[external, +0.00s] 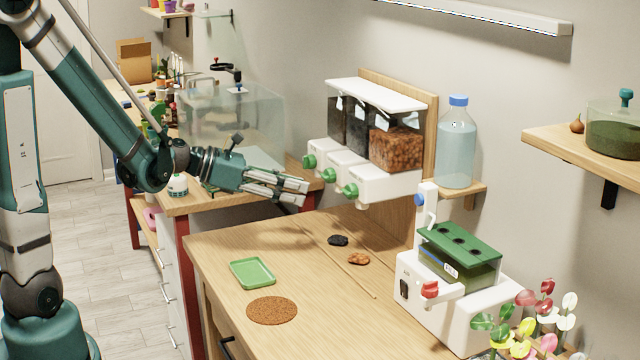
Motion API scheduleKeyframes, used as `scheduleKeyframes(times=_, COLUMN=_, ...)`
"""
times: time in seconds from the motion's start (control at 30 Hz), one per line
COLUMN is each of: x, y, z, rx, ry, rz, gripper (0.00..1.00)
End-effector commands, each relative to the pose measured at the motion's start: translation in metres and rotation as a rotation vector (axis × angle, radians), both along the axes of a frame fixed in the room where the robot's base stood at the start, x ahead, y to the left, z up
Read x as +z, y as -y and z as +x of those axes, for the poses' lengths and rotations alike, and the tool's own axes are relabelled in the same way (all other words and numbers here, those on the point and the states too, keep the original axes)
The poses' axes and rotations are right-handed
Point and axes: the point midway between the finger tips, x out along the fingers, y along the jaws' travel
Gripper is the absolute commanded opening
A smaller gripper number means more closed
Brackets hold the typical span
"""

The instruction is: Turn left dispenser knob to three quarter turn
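The dispenser (375,101) hangs on a wooden back panel, with clear bins above a white base. Three green knobs stick out of its front. The left dispenser knob (309,161) is nearest the glass tank; its turn angle is too small to read. The middle knob (329,175) and right knob (351,190) sit beside it. My gripper (305,192) points right, and in the picture it is just below the left knob. It appears apart from the knob, though the depth gap is unclear. Its fingers look close together, and I see nothing held between them.
A green tray (252,273), a round brown mat (272,310), and small dark (338,240) and brown (358,259) piles lie on the table (225,240). A white machine (455,310) stands right, and a water bottle (456,145) on a shelf. A glass tank (235,120) stands behind my gripper.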

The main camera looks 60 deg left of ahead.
Motion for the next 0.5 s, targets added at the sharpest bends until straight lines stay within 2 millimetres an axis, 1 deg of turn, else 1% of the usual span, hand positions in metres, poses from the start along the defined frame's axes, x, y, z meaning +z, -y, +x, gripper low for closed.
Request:
scheduleKeyframes(times=0.03, x=0.000, y=-0.012, z=0.003, rx=0.030, ry=0.003, rz=-0.062, gripper=0.38)
scheduleKeyframes(times=0.23, x=0.001, y=-0.053, z=0.011, rx=0.142, ry=0.020, rz=-0.341, gripper=0.38)
scheduleKeyframes(times=0.5, x=0.002, y=-0.111, z=0.012, rx=0.257, ry=0.057, rz=-0.714, gripper=0.38)
